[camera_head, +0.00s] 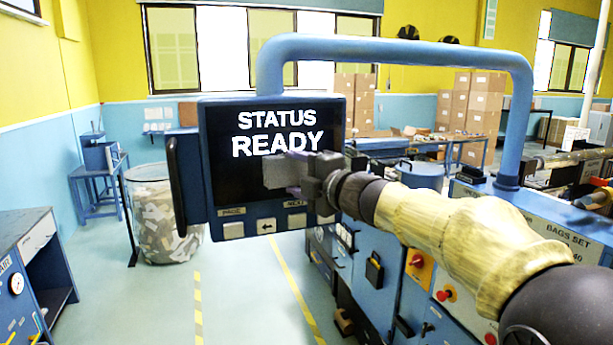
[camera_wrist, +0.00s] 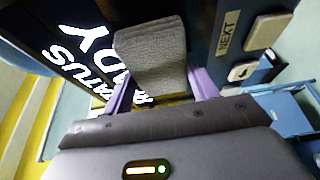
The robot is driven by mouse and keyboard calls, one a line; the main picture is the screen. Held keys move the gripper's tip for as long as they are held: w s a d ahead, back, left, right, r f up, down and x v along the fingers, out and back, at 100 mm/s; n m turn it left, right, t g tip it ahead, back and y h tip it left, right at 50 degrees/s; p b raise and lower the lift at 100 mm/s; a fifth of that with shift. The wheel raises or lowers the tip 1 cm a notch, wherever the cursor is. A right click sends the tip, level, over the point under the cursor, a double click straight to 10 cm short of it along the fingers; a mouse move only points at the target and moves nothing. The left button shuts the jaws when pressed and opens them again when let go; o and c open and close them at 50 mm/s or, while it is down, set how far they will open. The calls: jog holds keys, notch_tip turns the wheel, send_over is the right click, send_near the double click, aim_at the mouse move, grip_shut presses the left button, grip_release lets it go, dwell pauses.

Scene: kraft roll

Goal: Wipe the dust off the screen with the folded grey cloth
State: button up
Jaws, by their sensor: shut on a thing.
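The screen (camera_head: 226,170) is a dark panel in a blue frame, reading "STATUS READY" in white letters. It also shows in the wrist view (camera_wrist: 88,68). I cannot make out dust on it. My gripper (camera_head: 296,172) is in front of the screen's lower middle, just under the lettering. It is shut on the folded grey cloth (camera_head: 275,171). In the wrist view the cloth (camera_wrist: 152,55) sticks out beyond the purple fingers (camera_wrist: 160,100), over the screen near its lower edge. I cannot tell whether the cloth touches the glass. My arm hides the screen's lower right part.
A row of buttons (camera_head: 265,226) lies just below the screen. A black handle (camera_head: 177,187) stands at its left. A thick blue pipe (camera_head: 400,47) arches above and to the right. A clear bin (camera_head: 155,215) stands on the floor behind, left. The floor at front left is open.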

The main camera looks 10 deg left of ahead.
aim_at(275, 164)
jog(key=shift+s+a, duration=0.1)
jog(key=shift+a, duration=0.1)
jog(key=shift+s+a+b, duration=0.2)
jog(key=shift+s+a, duration=0.2)
jog(key=shift+a, duration=0.3)
jog(key=shift+s+a+b, duration=0.2)
jog(key=shift+s+a, duration=0.2)
jog(key=shift+a, duration=0.3)
jog(key=shift+r, duration=0.15)
jog(key=shift+r+p, duration=1)
jog(key=shift+p, duration=0.05)
jog(key=shift+f, duration=0.1)
jog(key=shift+w+d+p, duration=0.3)
jog(key=shift+w+d, duration=0.2)
jog(key=shift+d, duration=0.25)
jog(key=shift+w+d+p, duration=0.25)
jog(key=shift+w+d, duration=0.25)
jog(key=shift+d, duration=0.25)
